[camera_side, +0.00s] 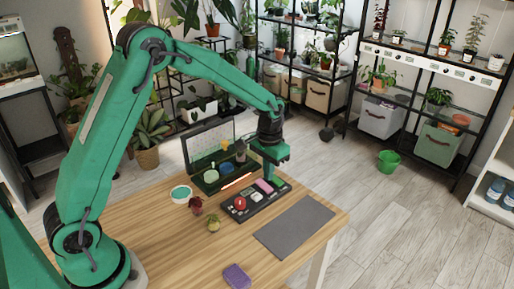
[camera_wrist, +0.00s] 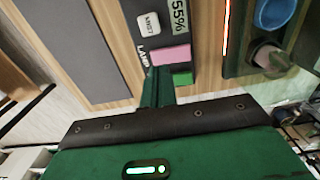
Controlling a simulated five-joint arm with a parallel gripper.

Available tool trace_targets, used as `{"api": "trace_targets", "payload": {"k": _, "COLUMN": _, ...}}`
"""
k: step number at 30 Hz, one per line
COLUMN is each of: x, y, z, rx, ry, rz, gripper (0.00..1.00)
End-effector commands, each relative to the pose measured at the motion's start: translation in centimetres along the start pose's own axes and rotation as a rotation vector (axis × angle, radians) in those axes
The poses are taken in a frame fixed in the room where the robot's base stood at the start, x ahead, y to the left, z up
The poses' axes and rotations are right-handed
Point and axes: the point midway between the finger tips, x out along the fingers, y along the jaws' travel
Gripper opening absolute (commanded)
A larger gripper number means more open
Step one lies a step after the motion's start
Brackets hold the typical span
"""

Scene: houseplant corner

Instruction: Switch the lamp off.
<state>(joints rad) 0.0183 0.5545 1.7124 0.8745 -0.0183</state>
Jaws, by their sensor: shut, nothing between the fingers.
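A dark control panel (camera_side: 270,199) lies on the wooden table, with a red knob, a white button and a pink part. In the wrist view, the panel (camera_wrist: 165,36) shows a "MIST" button, a "55%" display and the word "LAMP" beside a pink switch part (camera_wrist: 169,55). A bright green part (camera_wrist: 183,78) adjoins the pink one. My gripper (camera_side: 268,186) points down at the panel's far end, and its fingers (camera_wrist: 156,78) are shut and empty, close beside the pink part. I cannot tell if they touch it.
A teal-filled dish (camera_side: 181,193), small plants (camera_side: 196,205) (camera_side: 214,222) and a purple block (camera_side: 237,276) are also on the table. The front middle of the table is mostly clear.

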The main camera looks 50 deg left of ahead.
Motion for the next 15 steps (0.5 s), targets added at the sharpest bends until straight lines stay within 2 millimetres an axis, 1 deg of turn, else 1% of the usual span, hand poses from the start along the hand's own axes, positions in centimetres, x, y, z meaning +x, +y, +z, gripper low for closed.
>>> {"api": "trace_targets", "payload": {"k": 15, "x": -2.9, "y": 0.0, "z": 0.0, "rx": 0.000, "ry": 0.001, "rz": 0.000, "gripper": 0.00}}
